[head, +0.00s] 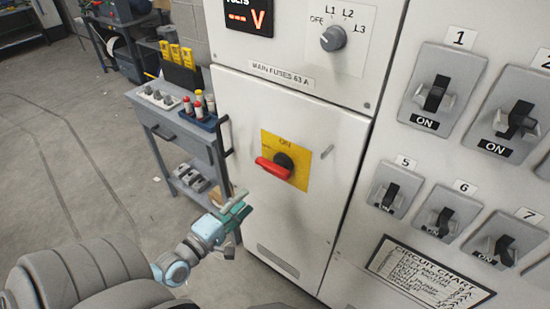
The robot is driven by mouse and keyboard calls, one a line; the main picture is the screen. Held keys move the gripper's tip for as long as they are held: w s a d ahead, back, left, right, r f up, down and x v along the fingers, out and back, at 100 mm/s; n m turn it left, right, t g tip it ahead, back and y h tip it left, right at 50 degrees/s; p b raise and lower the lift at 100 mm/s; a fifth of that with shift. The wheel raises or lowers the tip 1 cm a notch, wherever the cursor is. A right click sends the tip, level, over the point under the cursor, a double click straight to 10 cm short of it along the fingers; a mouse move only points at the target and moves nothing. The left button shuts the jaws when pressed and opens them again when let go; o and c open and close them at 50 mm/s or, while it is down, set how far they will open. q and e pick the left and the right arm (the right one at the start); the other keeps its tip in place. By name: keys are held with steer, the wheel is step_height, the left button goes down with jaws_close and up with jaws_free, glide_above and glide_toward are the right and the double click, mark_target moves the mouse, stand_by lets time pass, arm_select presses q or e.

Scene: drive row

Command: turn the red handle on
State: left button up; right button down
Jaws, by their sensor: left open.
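The red handle (272,169) is a rotary switch grip on a yellow plate (299,176) on the white cabinet door. It lies nearly level, its free end pointing left from the dark hub (285,163). "ON" is printed at the top of the plate. My left gripper (236,204) is open and empty, below and to the left of the handle, apart from it. My right gripper does not show.
The cabinet door (300,115) has a fuse label above the handle. A selector knob (333,38) sits higher up. Numbered breakers (436,93) fill the right panel. A grey cart (180,125) with small parts stands left of the cabinet. Open floor (60,150) lies at left.

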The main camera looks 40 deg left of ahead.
mark_target(271, 173)
arm_select(q)
steer(key=w, duration=0.4)
steer(key=w+b, duration=0.1)
steer(key=w, duration=0.4)
steer(key=w+r+b, duration=0.1)
steer(key=w, duration=0.3)
steer(key=shift+w, duration=0.3)
steer(key=shift+w+r, duration=0.1)
steer(key=shift+w, duration=0.15)
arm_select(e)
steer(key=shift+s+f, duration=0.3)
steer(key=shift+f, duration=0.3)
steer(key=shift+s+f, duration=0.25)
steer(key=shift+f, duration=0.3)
arm_select(q)
jaws_close()
